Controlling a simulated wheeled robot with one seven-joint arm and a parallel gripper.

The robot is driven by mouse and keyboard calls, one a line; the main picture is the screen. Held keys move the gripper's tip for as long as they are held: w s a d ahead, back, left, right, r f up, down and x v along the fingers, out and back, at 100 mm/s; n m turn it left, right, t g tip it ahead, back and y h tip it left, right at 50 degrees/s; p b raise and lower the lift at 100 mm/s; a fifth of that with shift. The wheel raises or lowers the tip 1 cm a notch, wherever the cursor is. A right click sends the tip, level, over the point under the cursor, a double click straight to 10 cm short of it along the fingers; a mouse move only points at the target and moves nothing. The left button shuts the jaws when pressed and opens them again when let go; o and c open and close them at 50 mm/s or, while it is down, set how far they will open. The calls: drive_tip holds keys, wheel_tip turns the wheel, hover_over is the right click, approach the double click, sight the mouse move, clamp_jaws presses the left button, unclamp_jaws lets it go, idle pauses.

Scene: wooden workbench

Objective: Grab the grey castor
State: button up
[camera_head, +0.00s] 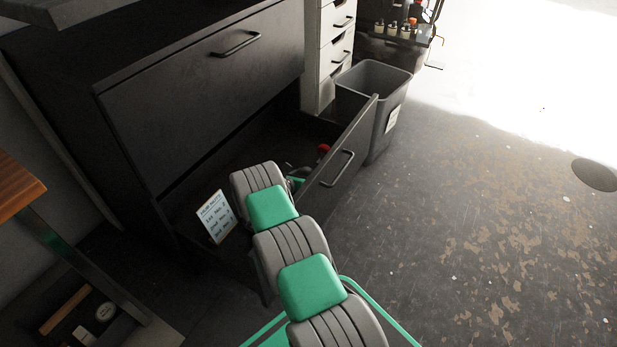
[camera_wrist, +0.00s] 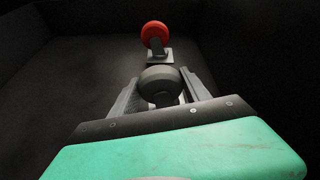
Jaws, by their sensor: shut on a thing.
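The grey castor (camera_wrist: 160,82) shows in the wrist view as a dark grey round wheel between the two fingers of my gripper (camera_wrist: 162,88). My gripper is shut on it. The lower part of the castor is hidden behind the wrist. A red castor (camera_wrist: 156,36) with a pale metal plate lies just beyond it, apart from the fingers. In the head view the red castor (camera_head: 324,149) shows inside the open drawer (camera_head: 352,150), and my arm hides most of the gripper and the grey castor.
The drawer's front panel and side walls stand close around my gripper. A white card (camera_head: 216,216) with writing stands in the drawer left of my arm. A grey bin (camera_head: 385,85) stands beyond the drawer front. The floor (camera_head: 470,220) at the right is clear.

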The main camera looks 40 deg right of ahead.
drive_tip(key=c, duration=0.6)
